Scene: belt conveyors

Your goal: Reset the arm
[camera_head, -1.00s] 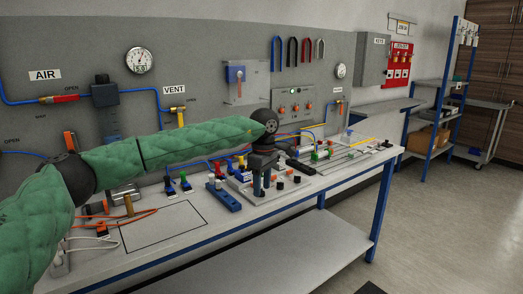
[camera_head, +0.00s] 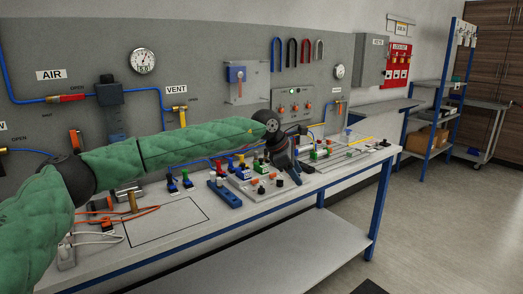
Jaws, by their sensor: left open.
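My left arm, in a green quilted sleeve with dark joints, comes in from the left in the head view and reaches across above the workbench (camera_head: 240,222). Its dark wrist and left gripper (camera_head: 291,172) hang at the arm's end, tilted down and to the right over the bench's component area. The gripper is open, and I see nothing held in it. Its fingertips are small and dark against the parts behind, so I cannot tell whether they touch anything. My right gripper is not in view.
Near the gripper are a board with several knobs (camera_head: 251,190), a blue block (camera_head: 224,194) and small coloured valves (camera_head: 187,180). Orange cables (camera_head: 135,217) lie at left. An outlined rectangle on the bench is clear. A grey panel (camera_head: 205,85) with pipes and gauges stands behind.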

